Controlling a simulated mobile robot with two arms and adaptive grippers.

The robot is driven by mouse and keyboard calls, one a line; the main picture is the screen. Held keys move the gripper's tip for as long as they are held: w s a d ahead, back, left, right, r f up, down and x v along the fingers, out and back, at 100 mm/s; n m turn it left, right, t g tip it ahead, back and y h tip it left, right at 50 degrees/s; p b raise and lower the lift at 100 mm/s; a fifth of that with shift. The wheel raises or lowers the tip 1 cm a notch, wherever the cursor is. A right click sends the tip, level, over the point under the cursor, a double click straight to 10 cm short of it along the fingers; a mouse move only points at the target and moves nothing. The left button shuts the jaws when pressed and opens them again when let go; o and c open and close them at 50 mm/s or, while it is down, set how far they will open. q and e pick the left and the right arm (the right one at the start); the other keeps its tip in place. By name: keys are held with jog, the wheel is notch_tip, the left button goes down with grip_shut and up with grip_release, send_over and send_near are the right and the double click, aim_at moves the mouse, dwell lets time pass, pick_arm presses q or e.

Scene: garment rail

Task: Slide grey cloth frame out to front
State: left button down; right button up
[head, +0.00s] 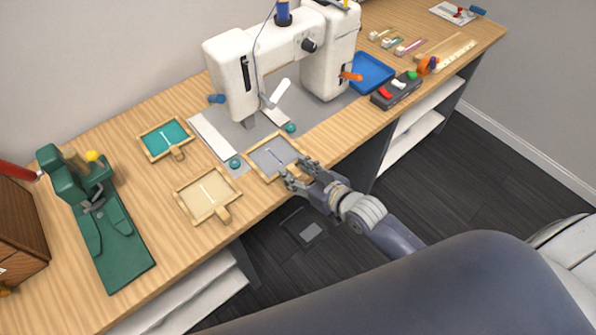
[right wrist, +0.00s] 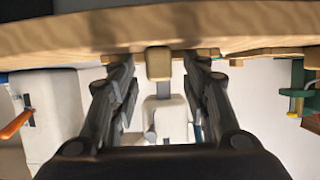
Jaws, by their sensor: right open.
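The grey cloth frame (head: 268,152) lies flat at the front edge of the wooden table, on and beside the grey plate of the sewing machine. It has a wooden rim and a pale slit in its cloth. My right gripper (head: 296,174) is open at its front side. In the right wrist view a wooden tab (right wrist: 158,62), seemingly this frame's handle, shows between the open fingers (right wrist: 158,75), with a gap on each side. Finger contact is not seen. My left gripper is not in view.
A teal cloth frame (head: 165,136) and a cream cloth frame (head: 204,190) lie to the left. The white sewing machine (head: 228,75) stands behind. A green fixture (head: 122,240) is at far left; a blue tray (head: 373,72) and button box (head: 397,93) are right.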

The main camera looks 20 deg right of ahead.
jog(key=v, duration=1.2)
dwell(0.6)
jog(key=s+d+f+m+g+h, duration=0.1)
jog(key=s+d+f+g, duration=0.15)
jog(key=f, duration=0.75)
jog(key=s+d+f+g+h, duration=0.1)
jog(key=s+d+f+h, duration=0.15)
jog(key=f, duration=0.75)
jog(key=s+d+f+m+g+h, duration=0.1)
jog(key=s+d+f+g, duration=0.2)
jog(key=f, duration=0.7)
jog(key=s+a+f+g, duration=0.2)
jog(key=s+f, duration=0.6)
jog(key=s, duration=0.3)
jog(key=s+a+f+g, duration=0.2)
jog(key=s+f, duration=0.6)
jog(key=s, duration=0.4)
jog(key=shift+s+a+f+g, duration=0.3)
jog(key=shift+g, duration=0.25)
